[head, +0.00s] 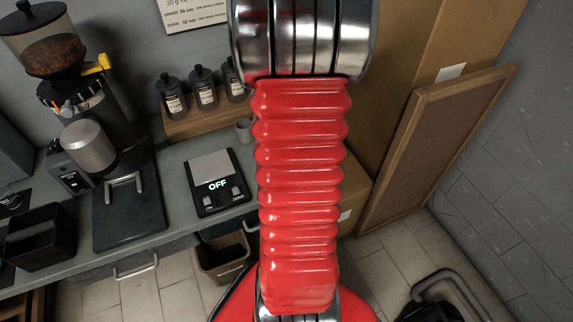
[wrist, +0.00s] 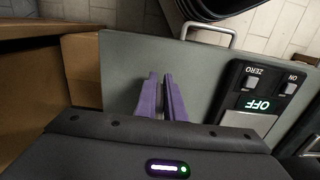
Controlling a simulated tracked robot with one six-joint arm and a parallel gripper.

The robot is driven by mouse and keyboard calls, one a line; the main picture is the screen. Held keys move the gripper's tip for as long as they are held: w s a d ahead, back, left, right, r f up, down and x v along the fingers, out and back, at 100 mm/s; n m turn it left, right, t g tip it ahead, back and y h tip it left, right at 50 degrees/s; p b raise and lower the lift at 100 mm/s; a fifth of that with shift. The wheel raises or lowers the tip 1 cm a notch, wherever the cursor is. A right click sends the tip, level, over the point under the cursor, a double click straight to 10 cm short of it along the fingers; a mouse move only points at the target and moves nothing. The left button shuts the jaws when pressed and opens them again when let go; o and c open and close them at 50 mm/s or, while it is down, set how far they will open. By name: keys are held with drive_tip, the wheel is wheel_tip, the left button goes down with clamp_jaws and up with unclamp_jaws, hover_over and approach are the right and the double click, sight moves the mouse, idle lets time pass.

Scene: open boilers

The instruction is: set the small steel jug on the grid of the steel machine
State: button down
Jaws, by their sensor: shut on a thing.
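My gripper (wrist: 161,76) shows in the wrist view with its two purple fingers close together. A narrow pale grey bit (wrist: 160,114) shows between the fingers, fitting the small steel jug, mostly hidden by the gripper body. The fingers are over the grey counter, beside the black scale (wrist: 262,95). In the head view my red arm hides the gripper. The steel machine's grid is not clearly in view.
A coffee grinder (head: 85,130) and a black bin (head: 40,236) stand on the counter at the left. Several dark bottles (head: 203,88) stand on a wooden shelf (head: 205,120). A tall cardboard box (head: 404,75) and a framed board (head: 437,150) are at the right.

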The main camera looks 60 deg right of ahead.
drive_tip(key=shift+f, duration=1.1)
drive_tip(key=shift+f, duration=0.1)
drive_tip(key=c, duration=1.8)
unclamp_jaws()
drive_tip(key=shift+c, duration=0.2)
wheel_tip(320, 180, up, 12)
drive_tip(key=shift+r, duration=0.15)
drive_tip(key=shift+a, duration=0.1)
